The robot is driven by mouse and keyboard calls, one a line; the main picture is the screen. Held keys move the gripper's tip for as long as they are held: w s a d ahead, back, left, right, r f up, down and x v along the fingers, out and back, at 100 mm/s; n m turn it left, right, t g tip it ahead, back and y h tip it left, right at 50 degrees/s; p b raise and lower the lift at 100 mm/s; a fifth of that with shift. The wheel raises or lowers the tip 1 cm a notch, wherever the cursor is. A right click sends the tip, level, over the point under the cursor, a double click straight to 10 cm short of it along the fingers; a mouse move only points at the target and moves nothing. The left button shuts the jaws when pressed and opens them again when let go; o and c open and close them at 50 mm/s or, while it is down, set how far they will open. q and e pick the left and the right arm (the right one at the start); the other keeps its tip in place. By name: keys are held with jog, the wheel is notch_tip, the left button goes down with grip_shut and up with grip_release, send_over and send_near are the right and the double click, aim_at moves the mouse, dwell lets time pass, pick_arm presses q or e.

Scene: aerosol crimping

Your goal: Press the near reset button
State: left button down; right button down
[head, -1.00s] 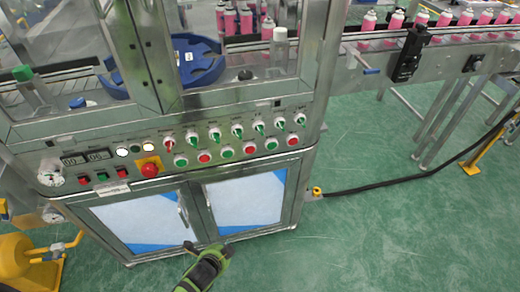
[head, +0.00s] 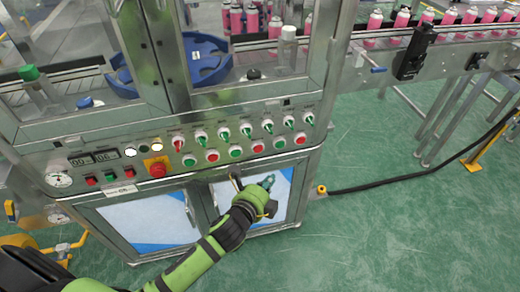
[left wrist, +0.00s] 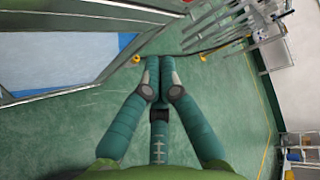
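The control panel (head: 60,162) on the machine front carries a lower row of red and green push buttons (head: 236,152), several green or red selector knobs (head: 224,133) above them, and small red and green buttons (head: 108,176) at the left. Labels are too small to read, so I cannot tell which is the reset button. My left gripper (head: 268,182) is below the right part of the panel, in front of the right lower door, touching no button. In the left wrist view, its teal fingers (left wrist: 159,68) are together and empty. My right gripper is not in view.
A red mushroom button (head: 158,170) on a yellow plate, two lit white buttons (head: 130,152) and a gauge (head: 59,180) are on the panel's left. Door handles stand out below. A conveyor (head: 450,45) with pink cans runs right.

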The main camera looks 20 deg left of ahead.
aim_at(258, 149)
pick_arm(q)
jog(key=shift+w, duration=0.1)
jog(key=w+a+b, duration=0.1)
jog(key=w+a, duration=0.4)
jog(key=w, duration=0.2)
dwell(0.4)
jog(key=shift+w, duration=0.15)
dwell(1.1)
jog(key=shift+w+a, duration=0.2)
jog(key=shift+w, duration=0.05)
